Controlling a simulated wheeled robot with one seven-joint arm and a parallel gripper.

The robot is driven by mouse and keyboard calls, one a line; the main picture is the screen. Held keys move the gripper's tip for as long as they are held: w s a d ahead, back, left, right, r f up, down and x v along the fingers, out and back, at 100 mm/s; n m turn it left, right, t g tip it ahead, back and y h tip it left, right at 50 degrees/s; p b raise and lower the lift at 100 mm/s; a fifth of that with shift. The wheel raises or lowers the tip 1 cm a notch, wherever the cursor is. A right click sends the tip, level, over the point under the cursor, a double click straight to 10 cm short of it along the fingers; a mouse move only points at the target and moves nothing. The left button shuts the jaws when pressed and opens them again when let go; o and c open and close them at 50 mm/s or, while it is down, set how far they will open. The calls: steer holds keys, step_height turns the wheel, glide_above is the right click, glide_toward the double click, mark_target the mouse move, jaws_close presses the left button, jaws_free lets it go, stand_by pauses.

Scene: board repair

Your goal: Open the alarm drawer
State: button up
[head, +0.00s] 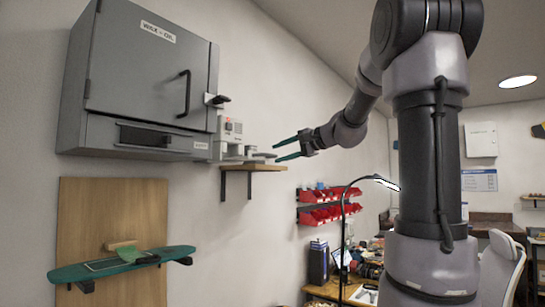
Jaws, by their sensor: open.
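A grey wall cabinet (130,60) hangs at the upper left. Its large door is closed, with a dark vertical handle (184,93) and a label at the top. Below the door is a shallow drawer front (146,138) with a dark recessed pull and a small label too small to read; it looks shut. I cannot tell from the label whether it is the alarm drawer. My gripper (276,153) is open and empty, its two teal fingers pointing left. In the picture it is right of the cabinet, in front of a small wall shelf and apart from the drawer.
The small wooden shelf (262,167) bears a white and grey device (231,130). A wooden board (140,205) with a green skateboard-like deck (120,263) is below the cabinet. Red bins (328,195), a desk lamp (345,210) and a cluttered workbench stand behind.

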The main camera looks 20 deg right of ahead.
steer(key=v, duration=0.6)
steer(key=shift+s, duration=0.2)
steer(key=shift+d, duration=0.1)
steer(key=s+a+f+n+g+h, duration=0.35)
steer(key=s+a+f, duration=0.45)
steer(key=s+f, duration=0.35)
steer(key=s+f+n+g+h, duration=0.2)
steer(key=s+f+n+h, duration=0.1)
steer(key=s+f, duration=0.6)
steer(key=shift+s+d+f+h, duration=0.15)
steer(key=shift+s+f+h, duration=0.2)
steer(key=shift+s, duration=0.3)
